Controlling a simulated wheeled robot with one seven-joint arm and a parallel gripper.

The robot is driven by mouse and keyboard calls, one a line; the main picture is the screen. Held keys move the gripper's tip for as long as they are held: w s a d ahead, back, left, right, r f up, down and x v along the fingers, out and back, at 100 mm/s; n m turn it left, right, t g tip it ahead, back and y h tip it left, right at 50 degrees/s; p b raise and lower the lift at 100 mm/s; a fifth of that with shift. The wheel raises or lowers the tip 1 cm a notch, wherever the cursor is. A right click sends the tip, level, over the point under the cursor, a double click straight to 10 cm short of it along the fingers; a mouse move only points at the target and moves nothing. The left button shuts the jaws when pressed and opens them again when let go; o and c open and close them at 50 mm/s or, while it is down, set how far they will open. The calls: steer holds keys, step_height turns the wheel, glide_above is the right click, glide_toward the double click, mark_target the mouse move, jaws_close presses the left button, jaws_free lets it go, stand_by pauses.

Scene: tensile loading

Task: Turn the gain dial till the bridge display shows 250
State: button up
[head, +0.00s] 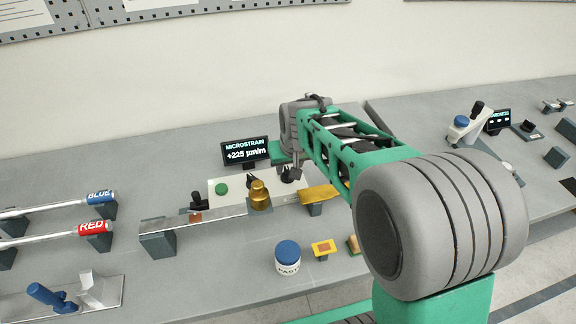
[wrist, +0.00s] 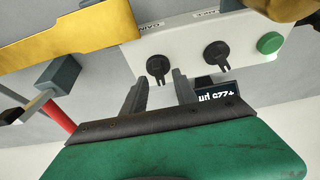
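The bridge display (head: 245,152) reads MICROSTRAIN +225 µm/m in the head view; part of it shows upside down in the wrist view (wrist: 216,94). The black gain dial (wrist: 159,67) sits on a white panel (wrist: 185,35) below the GAIN label. A second black dial (wrist: 216,54) and a green button (wrist: 269,42) are to its right. My gripper (wrist: 158,80) is open, its two fingers spread to either side of the gain dial's lower end in the picture. I cannot tell if they touch it.
A brass weight (head: 259,196) stands on the metal beam (head: 205,219) in front of the panel. A yellow piece (head: 318,194) is to its right. A blue-lidded paste jar (head: 288,257) stands nearer. Red (head: 95,228) and blue (head: 101,198) labelled rods lie at left.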

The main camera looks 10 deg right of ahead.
steer(key=shift+x, duration=0.9)
steer(key=shift+c, duration=0.2)
jaws_close()
